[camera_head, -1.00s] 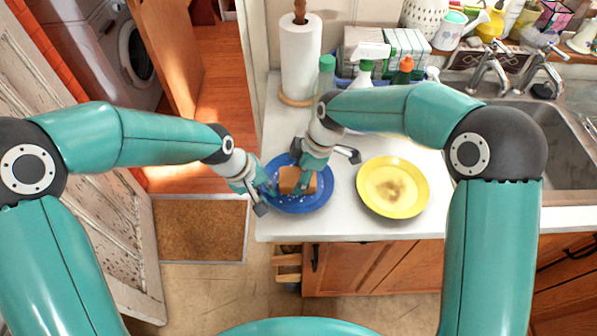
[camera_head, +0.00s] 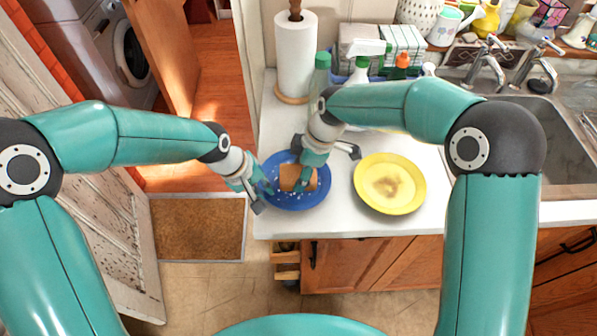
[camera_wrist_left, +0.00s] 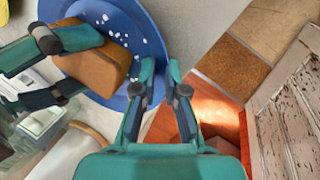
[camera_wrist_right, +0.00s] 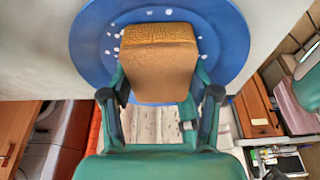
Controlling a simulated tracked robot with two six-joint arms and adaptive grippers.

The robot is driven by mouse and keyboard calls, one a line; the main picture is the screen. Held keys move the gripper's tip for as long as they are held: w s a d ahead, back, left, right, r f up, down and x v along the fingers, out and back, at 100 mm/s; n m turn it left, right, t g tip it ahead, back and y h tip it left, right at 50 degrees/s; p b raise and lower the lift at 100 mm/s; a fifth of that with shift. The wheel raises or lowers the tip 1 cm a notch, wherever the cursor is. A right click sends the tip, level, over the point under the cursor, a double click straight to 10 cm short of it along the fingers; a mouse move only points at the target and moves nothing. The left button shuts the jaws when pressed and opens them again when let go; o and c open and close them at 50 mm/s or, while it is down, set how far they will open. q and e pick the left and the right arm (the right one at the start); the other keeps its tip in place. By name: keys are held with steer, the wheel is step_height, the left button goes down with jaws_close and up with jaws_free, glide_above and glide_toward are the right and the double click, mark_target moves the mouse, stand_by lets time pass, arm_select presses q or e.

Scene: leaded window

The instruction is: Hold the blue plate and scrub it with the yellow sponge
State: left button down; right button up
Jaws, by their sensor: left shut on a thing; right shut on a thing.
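The blue plate (camera_head: 312,200) lies on the counter's front left corner, with small white specks on its face. My left gripper (camera_head: 264,192) is shut on its left rim; the left wrist view shows the plate (camera_wrist_left: 130,30) at the fingers (camera_wrist_left: 160,85). My right gripper (camera_head: 298,184) is shut on an orange-brown sponge (camera_head: 287,178) over the middle of the plate. The right wrist view shows the sponge (camera_wrist_right: 158,60) between the fingers, in front of the plate (camera_wrist_right: 90,45). Its underside is hidden, so I cannot tell how firmly it touches the plate.
A yellow plate (camera_head: 390,170) with a brown stain lies on the counter to the right. A paper towel roll (camera_head: 295,55), spray bottles (camera_head: 362,68) and a sink (camera_head: 545,130) stand behind and to the right. The counter's front edge (camera_head: 350,236) is close to both plates.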

arm_select(q)
steer(key=shift+s+f, duration=0.1)
arm_select(e)
steer(key=shift+s+a+f, duration=0.15)
steer(key=shift+a, duration=0.8)
steer(key=shift+d, duration=1.1)
steer(key=shift+a, duration=1.1)
steer(key=shift+d, duration=0.5)
steer(key=shift+w, duration=0.6)
steer(key=shift+s+d, duration=0.1)
steer(key=shift+s, duration=0.95)
arm_select(q)
steer(key=shift+s, duration=0.1)
arm_select(e)
steer(key=shift+w, duration=1.1)
steer(key=shift+s, duration=1.15)
steer(key=shift+w, duration=0.55)
